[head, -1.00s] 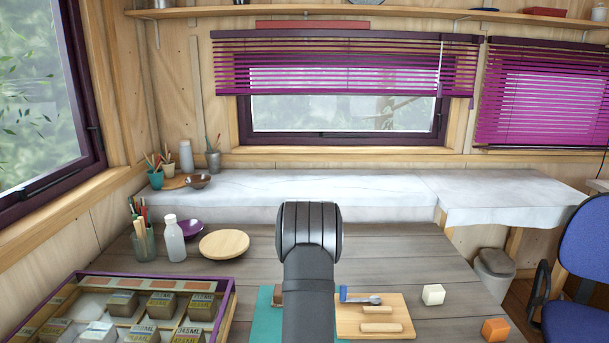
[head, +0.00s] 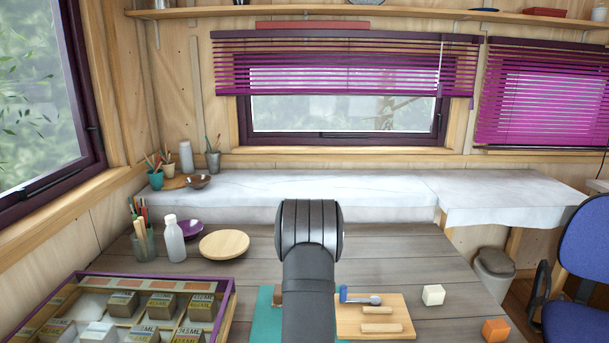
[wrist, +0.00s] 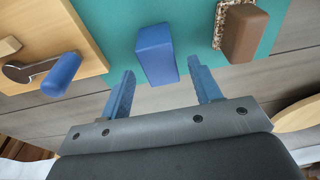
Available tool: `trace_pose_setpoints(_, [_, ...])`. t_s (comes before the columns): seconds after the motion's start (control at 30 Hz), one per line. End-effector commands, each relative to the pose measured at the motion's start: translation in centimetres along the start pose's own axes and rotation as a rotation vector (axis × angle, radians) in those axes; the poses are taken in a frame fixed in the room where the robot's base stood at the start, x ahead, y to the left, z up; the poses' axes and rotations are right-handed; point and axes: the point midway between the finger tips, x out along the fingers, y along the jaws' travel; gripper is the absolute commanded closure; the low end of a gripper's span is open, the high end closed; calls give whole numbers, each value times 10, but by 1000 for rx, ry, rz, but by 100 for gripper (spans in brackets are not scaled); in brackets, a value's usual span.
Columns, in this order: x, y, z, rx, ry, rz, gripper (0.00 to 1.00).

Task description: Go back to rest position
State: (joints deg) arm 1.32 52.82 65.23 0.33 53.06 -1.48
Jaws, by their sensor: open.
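My gripper (wrist: 163,90) shows in the wrist view with its two blue fingers apart and nothing between them. A blue block (wrist: 155,54) lies on the teal mat (wrist: 190,15) just beyond the fingertips, apart from them. In the head view my arm stands over the table and hides the gripper and the blue block. The teal mat (head: 266,318) shows there only in part, beside the arm.
A wooden board (head: 400,328) holds a blue-handled tool (head: 362,299) and wooden pieces. A white cube (head: 433,295) and an orange cube (head: 495,330) are at the right. A compartment tray (head: 228,315), white bottle (head: 174,240) and round wooden plate (head: 224,244) are left. A brown-topped block (wrist: 245,32) is on the mat.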

Motion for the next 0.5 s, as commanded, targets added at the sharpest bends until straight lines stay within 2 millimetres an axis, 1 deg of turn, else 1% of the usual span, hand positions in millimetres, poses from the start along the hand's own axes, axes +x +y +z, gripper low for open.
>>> trace_pose_setpoints(0.03, [-11,0,0,0,1,0,42])
trace_pose_setpoints(0.1, [-25,0,0,0,0,0,42])
trace_pose_setpoints(0.43, [-91,0,0,0,1,0,42])
trace_pose_setpoints(0.47, [-89,0,1,0,-4,0,42])
trace_pose_setpoints(0.5, [-76,0,2,0,-9,0,42])
